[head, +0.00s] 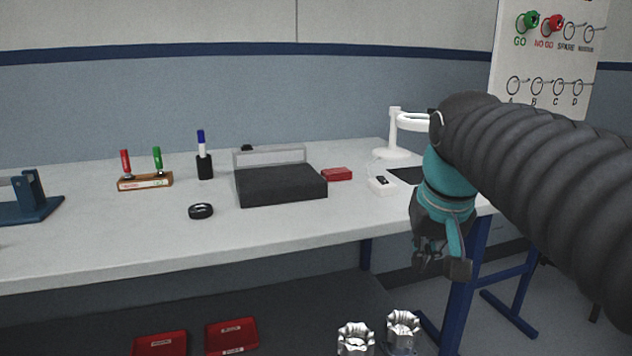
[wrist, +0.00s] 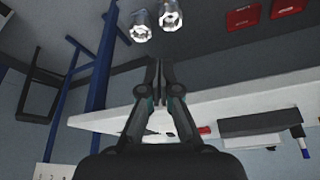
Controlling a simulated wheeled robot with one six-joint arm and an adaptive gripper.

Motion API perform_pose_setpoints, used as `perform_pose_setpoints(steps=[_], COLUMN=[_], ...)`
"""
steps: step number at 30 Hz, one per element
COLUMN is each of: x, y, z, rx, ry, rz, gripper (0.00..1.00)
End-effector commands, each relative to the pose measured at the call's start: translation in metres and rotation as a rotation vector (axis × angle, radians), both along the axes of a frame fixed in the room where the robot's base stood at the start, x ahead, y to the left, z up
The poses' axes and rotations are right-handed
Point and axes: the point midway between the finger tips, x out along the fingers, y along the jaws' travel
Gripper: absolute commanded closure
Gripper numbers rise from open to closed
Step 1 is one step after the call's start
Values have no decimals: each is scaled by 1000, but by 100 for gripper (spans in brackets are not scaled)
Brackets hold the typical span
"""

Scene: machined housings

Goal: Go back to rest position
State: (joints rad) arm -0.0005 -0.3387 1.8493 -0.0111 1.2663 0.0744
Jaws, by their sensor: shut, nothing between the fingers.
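My gripper (head: 442,262) hangs at the right end of the workbench, in front of its edge, with its fingers pointing down in the head view. In the wrist view my gripper (wrist: 159,70) shows its two fingers together with nothing between them. Two silver machined housings (head: 356,338) (head: 403,330) stand low at the bottom of the head view, below the bench top and apart from the gripper. They also show at the top of the wrist view (wrist: 141,26) (wrist: 171,16).
The workbench (head: 130,240) carries a dark block (head: 280,187), a black ring (head: 201,211), a gauge stand (head: 145,181), a pen cup (head: 204,166) and a white lamp (head: 393,153). Red trays (head: 232,335) lie below. A blue table leg (head: 468,285) stands close to the gripper.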

Motion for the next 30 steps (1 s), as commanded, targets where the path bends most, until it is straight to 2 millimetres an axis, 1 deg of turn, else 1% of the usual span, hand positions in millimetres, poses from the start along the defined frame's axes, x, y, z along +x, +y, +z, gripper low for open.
perform_pose_setpoints(steps=[1,3,5,6,9,12,15,18,20,27,30], x=[-17,-37,-54,-65,-88,-107,-118,-123,-124,-124,-120], y=[0,0,0,0,0,1,1,2,2,2,3], z=[-14,-36,-55,-68,-100,-126,-144,-153,-155,-155,-151], rx=[-2,-4,-7,-8,-13,-16,-19,-20,-20,-20,-18], ry=[-14,-34,-52,-63,-89,-109,-121,-128,-128,-127,-131], rz=[7,19,28,34,48,57,65,68,69,69,71], gripper=[100,100,100,100,100,100,100,100,100,100,100])
